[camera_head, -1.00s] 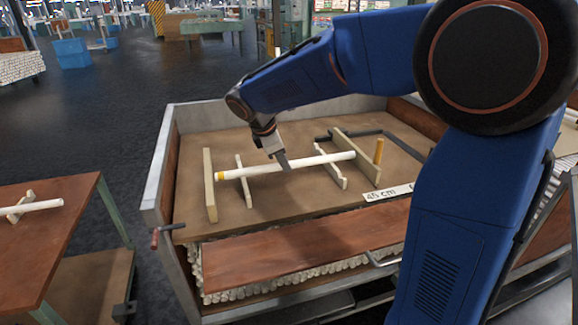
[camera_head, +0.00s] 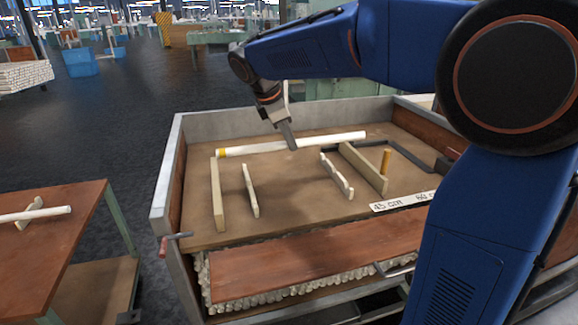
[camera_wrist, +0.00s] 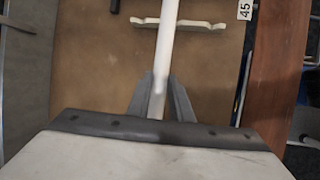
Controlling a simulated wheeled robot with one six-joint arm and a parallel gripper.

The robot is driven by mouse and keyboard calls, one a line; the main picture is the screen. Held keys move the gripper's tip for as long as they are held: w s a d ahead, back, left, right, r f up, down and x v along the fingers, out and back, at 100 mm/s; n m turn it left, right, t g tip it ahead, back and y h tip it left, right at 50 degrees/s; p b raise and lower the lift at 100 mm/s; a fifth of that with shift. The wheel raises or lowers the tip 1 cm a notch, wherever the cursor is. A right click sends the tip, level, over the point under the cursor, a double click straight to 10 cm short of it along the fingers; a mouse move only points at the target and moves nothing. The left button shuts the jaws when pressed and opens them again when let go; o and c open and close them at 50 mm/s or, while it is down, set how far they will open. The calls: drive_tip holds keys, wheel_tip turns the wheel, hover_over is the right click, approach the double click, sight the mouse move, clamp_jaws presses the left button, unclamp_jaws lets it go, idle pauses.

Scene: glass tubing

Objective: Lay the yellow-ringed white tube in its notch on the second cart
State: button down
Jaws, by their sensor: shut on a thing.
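The white tube with a yellow ring at its left end (camera_head: 330,139) is held by my gripper (camera_head: 289,140) near its middle, above the cart's brown board. In the wrist view the tube (camera_wrist: 167,50) runs up between the two fingers of my gripper (camera_wrist: 160,95). Below the tube on the board stand two notched supports, a left one (camera_head: 251,190) and a right one (camera_head: 337,175), both bare. The right support also shows in the wrist view (camera_wrist: 190,25). Which cart is the second one, I cannot tell from the labels in view.
Upright end boards stand at left (camera_head: 217,195) and right (camera_head: 362,167) of the supports. A metal rim (camera_head: 160,185) edges the cart. Another table (camera_head: 60,240) at left bears a white tube (camera_head: 45,213).

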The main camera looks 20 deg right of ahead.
drive_tip(key=shift+a+r, duration=0.1)
drive_tip(key=shift+r, duration=0.1)
wheel_tip(320, 180, down, 10)
drive_tip(key=shift+r, duration=0.15)
drive_tip(key=shift+f, duration=0.6)
idle(0.4)
drive_tip(key=c, duration=1.6)
unclamp_jaws()
drive_tip(key=shift+r, duration=0.55)
drive_tip(key=v, duration=1.2)
drive_tip(key=shift+w+r, duration=0.1)
drive_tip(key=shift+w, duration=0.05)
